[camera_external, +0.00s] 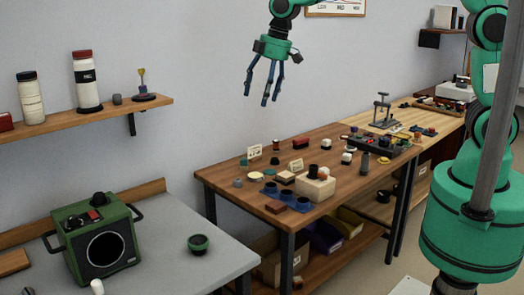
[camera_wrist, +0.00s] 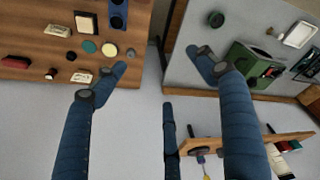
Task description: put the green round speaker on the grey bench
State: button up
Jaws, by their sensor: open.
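A small green round thing with a dark hollow top (camera_external: 198,243), which looks like the round speaker, stands on the grey bench (camera_external: 165,215), right of the large green box. It seems to show as a dark round shape in the wrist view (camera_wrist: 216,19). A flat green disc (camera_wrist: 89,46) also lies on the wooden table; I cannot tell whether it is a speaker. My gripper (camera_external: 264,90) hangs open and empty in the air, high above and behind the tables, touching nothing. Its blue fingers show spread in the wrist view (camera_wrist: 155,75).
A large green boxy speaker (camera_external: 97,240) with handles stands on the bench. The wooden table (camera_external: 225,172) holds many small items, including a light block (camera_external: 316,188). A wall shelf (camera_external: 60,122) with bottles is at left. Bare bench surrounds the round thing.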

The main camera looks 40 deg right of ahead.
jog(key=s+d+r+m+t, duration=0.1)
jog(key=s+d+r+m, duration=0.2)
jog(key=d, duration=0.4)
jog(key=s+d+r, duration=0.3)
jog(key=d+r, duration=0.3)
jog(key=s+d+r+m+t+h, duration=0.1)
jog(key=s+d+m, duration=0.3)
jog(key=s+d, duration=0.6)
jog(key=s+d+r+m+t, duration=0.1)
jog(key=s+d+m, duration=0.3)
jog(key=s+d, duration=0.6)
jog(key=s, duration=0.5)
jog(key=shift+s+d+r+h, duration=0.35)
jog(key=shift+s+d+h, duration=0.05)
jog(key=shift+f+b, duration=0.35)
